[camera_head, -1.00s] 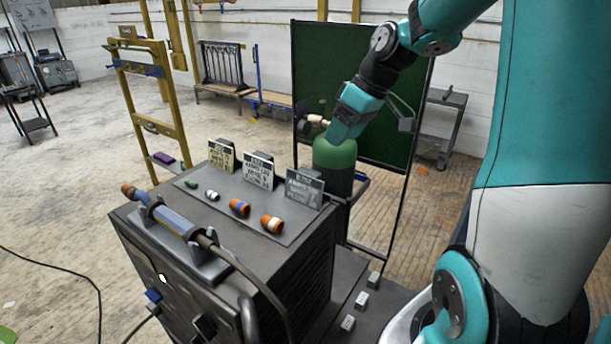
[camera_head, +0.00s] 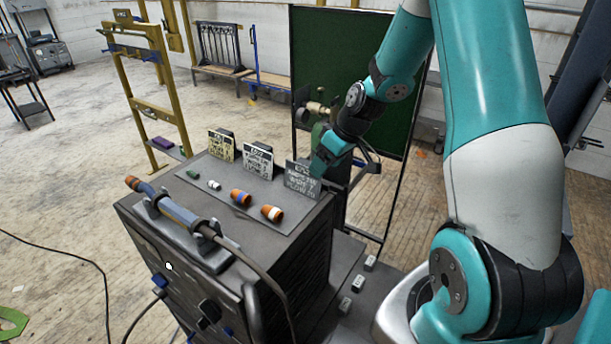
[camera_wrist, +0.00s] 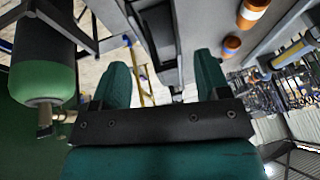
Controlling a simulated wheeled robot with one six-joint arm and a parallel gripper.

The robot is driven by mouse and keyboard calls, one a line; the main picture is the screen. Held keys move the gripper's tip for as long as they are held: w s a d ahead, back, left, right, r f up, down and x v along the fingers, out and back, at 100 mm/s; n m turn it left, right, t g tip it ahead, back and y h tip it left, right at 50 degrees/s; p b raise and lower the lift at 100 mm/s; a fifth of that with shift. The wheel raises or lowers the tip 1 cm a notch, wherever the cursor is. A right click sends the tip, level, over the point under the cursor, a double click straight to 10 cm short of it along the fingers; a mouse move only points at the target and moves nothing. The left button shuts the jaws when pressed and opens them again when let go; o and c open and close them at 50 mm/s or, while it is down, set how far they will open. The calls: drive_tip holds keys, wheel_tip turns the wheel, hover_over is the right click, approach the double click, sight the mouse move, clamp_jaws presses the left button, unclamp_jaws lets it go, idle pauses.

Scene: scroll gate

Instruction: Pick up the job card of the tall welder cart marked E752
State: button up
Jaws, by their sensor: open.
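The dark welder cart (camera_head: 316,250) stands in the middle of the head view. Three cards stand in a row along the back of its top: a yellow card (camera_head: 222,147), a white card (camera_head: 258,161) and a grey card (camera_head: 301,180). Their small print is too blurred for me to read E752 surely. My gripper (camera_head: 319,168) is at the grey card, at its upper right edge. In the wrist view my gripper (camera_wrist: 163,75) has its two teal fingers wide apart. A dark upright piece (camera_wrist: 160,35) shows between and beyond them; I cannot tell whether it is the card or its holder.
A green-topped gas cylinder (camera_wrist: 42,80) is close beside my gripper. Orange nozzles (camera_head: 271,213) and smaller pieces lie in front of the cards. A blue torch (camera_head: 178,214) rests along the cart's front edge. A dark green screen (camera_head: 340,55) stands behind.

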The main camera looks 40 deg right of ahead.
sight(305, 177)
drive_tip(key=p+x, duration=0.1)
drive_tip(key=x, duration=0.3)
drive_tip(key=shift+w+a, duration=0.15)
drive_tip(key=shift+c, duration=0.5)
drive_tip(key=c, duration=0.9)
drive_tip(key=shift+r, duration=0.1)
